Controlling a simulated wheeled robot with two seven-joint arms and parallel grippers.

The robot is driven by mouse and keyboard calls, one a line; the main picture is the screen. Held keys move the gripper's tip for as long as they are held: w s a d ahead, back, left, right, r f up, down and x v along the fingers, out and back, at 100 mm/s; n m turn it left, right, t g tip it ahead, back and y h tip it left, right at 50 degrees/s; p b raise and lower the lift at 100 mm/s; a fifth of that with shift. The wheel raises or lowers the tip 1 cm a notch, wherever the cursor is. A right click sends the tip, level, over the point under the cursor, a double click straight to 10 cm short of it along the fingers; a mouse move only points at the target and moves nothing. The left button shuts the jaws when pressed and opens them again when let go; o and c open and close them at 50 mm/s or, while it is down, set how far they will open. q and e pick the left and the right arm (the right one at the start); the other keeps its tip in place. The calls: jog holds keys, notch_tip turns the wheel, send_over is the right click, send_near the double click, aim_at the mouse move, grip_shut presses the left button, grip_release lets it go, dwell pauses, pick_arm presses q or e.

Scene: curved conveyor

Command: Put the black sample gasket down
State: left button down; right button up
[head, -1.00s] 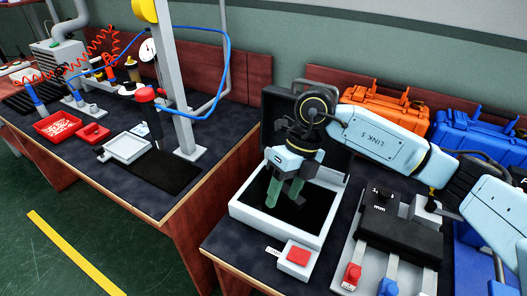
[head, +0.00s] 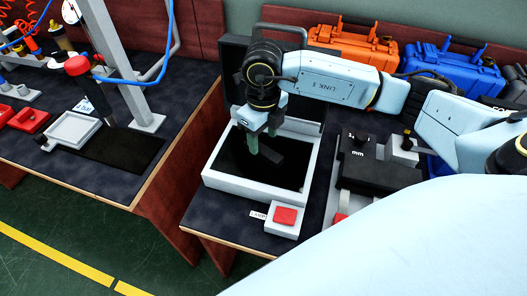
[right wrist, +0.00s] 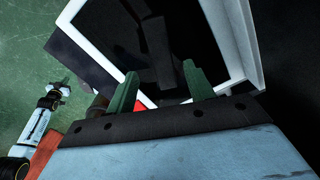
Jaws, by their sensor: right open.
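My right gripper (head: 262,148) is open, pointing down inside the white-framed tray (head: 216,180) with a glossy black inside. Its two green fingers stand apart in the right wrist view (right wrist: 160,92). A dark grey flat bar shape (head: 291,160) lies just right of the fingers on the black surface; it may be the black sample gasket. In the right wrist view, a dark bar shape (right wrist: 157,40) shows beyond and between the fingertips. Black on black, I cannot tell gasket from shadow or reflection. What seems my left gripper (right wrist: 60,92) is small at the left there, its jaws unclear.
A red button box (head: 285,217) stands at the tray's front. A raised black lid (head: 232,62) is behind. A black measuring fixture (head: 375,170) is to the right. Orange (head: 352,45) and blue (head: 452,70) cases line the back. A gap separates the left bench (head: 125,165).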

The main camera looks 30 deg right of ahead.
aim_at(264, 150)
notch_tip(264, 150, down, 4)
jog(key=shift+w+d+f+b, duration=0.1)
jog(key=shift+f+b, duration=0.15)
jog(key=shift+b, duration=0.1)
grip_shut()
jog(key=shift+r, duration=0.1)
